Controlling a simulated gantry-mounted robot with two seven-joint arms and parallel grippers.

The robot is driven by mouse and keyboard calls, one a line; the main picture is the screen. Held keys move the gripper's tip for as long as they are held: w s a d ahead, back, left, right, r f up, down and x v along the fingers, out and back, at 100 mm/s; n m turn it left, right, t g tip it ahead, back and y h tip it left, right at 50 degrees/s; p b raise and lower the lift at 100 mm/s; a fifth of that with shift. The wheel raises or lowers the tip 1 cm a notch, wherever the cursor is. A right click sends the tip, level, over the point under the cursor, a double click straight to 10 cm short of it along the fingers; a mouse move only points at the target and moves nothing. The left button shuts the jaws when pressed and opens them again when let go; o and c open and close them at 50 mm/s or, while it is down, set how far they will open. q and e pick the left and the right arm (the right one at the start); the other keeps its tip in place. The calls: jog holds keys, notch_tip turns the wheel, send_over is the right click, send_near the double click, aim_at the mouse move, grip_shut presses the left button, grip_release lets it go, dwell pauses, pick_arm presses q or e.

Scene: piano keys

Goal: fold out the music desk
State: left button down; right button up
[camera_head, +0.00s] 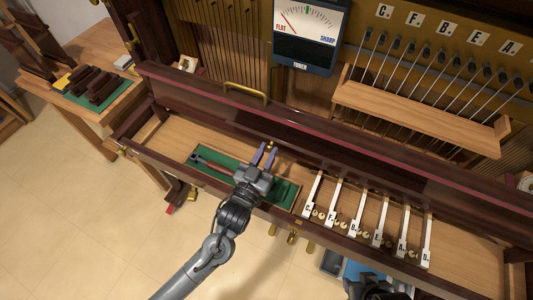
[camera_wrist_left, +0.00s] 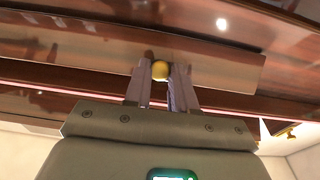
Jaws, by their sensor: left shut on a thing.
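The music desk is a long dark wooden board (camera_head: 312,147) running along the piano behind the key tray. A small brass knob (camera_head: 271,144) is on its front; in the left wrist view the knob (camera_wrist_left: 160,70) stands out from a brown wooden strip (camera_wrist_left: 90,36). My left gripper (camera_head: 267,153) reaches up from below, its purple fingers shut on the knob from both sides. The fingers also show in the left wrist view (camera_wrist_left: 161,84). The board looks folded down against the case, though its exact tilt is hard to tell. My right gripper is not clearly visible; only dark arm parts show at the bottom edge.
A green-lined tray (camera_head: 288,192) lies under my left gripper. White lettered keys (camera_head: 358,222) stand to its right. A dark rail with a brass handle (camera_head: 246,92) runs behind. A tuner (camera_head: 308,30) and a hammer rack (camera_head: 420,112) are farther back. Floor is clear at lower left.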

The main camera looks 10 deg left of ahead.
pick_arm(q)
jog(key=c, duration=1)
grip_release()
jog(key=shift+o, duration=0.2)
jog(key=shift+s, duration=0.1)
jog(key=p+v, duration=0.2)
jog(key=v, duration=0.8)
jog(key=shift+s, duration=0.35)
